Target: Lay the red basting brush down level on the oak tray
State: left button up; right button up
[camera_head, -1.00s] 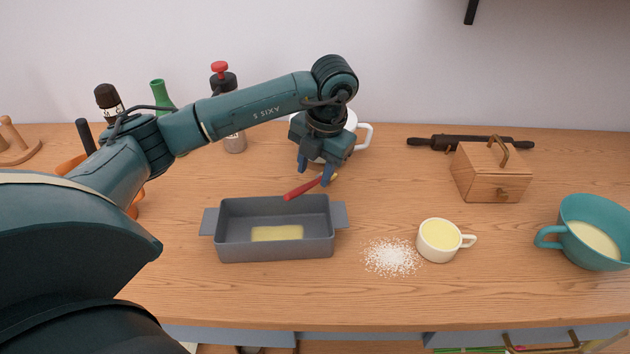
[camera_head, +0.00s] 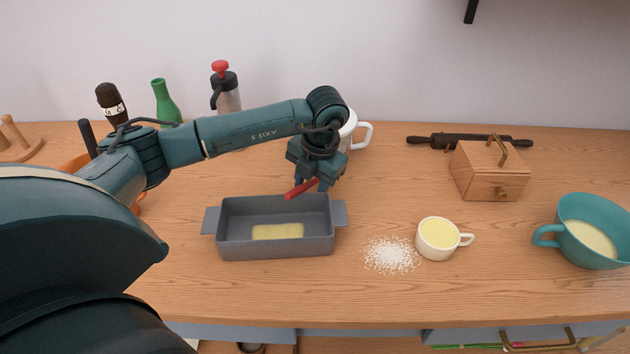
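The red basting brush (camera_head: 301,189) is at the back rim of the grey baking dish (camera_head: 275,248). Its red handle end slants out over that rim. Its other end is hidden by my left gripper (camera_head: 311,185). The two blue fingers are spread apart, down at the brush, one on each side of it as far as I can see. I cannot tell whether they touch it. No oak tray can be made out in this view. My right gripper is not in view.
A white mug (camera_head: 358,130) stands just behind my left gripper. To the right are spilled white grains (camera_head: 391,256), a cream cup (camera_head: 437,239), a wooden box (camera_head: 487,172), a rolling pin (camera_head: 470,141) and a teal bowl (camera_head: 588,231). Bottles stand back left.

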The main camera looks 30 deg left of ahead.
pick_arm(q)
jog(key=shift+f, duration=0.15)
grip_shut()
dwell(0.5)
